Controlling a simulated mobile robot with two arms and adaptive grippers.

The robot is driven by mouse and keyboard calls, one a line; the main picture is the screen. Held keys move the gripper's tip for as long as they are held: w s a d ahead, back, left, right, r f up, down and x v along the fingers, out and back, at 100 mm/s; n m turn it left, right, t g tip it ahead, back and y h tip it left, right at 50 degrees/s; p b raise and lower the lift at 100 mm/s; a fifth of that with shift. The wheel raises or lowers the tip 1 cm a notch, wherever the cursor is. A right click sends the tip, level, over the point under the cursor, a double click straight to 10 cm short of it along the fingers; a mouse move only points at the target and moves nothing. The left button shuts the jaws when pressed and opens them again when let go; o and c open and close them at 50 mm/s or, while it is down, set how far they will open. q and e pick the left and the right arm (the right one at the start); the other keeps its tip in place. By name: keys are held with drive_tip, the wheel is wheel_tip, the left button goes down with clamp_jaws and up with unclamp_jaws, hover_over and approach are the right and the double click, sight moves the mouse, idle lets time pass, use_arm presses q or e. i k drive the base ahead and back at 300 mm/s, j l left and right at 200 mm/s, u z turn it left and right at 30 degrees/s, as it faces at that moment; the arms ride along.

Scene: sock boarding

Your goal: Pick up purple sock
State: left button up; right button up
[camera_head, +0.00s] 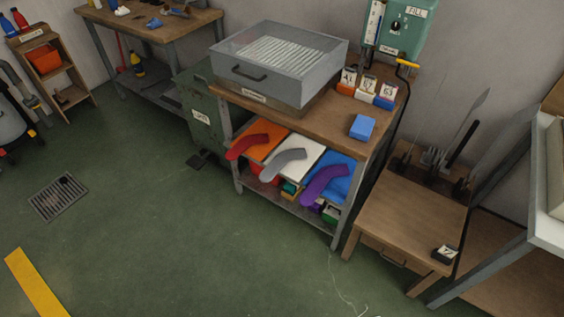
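The purple sock (322,184) lies on a blue tray (341,168) on the shelf under the wooden workbench, at the right end of a row. Its curved end hangs over the tray's front edge. A grey sock (286,161) on a white tray (309,150) lies to its left, and a red sock (246,145) on an orange tray (268,131) lies farther left. Neither of my grippers shows in the head view.
A grey metal box (280,60) stands on the workbench (330,107), with a blue block (362,127) near its right end. A small wooden table (405,215) stands close on the right.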

sight(308, 199)
drive_tip(key=l+z, duration=0.2)
drive_tip(key=l, duration=0.2)
drive_tip(key=i+l+z, duration=0.2)
drive_tip(key=l, duration=0.2)
drive_tip(key=l+z, duration=0.25)
drive_tip(key=l, duration=0.15)
drive_tip(key=k+l, duration=0.1)
drive_tip(key=l, duration=0.35)
drive_tip(key=k+l, duration=0.1)
drive_tip(key=l, duration=0.75)
drive_tip(key=k, duration=0.05)
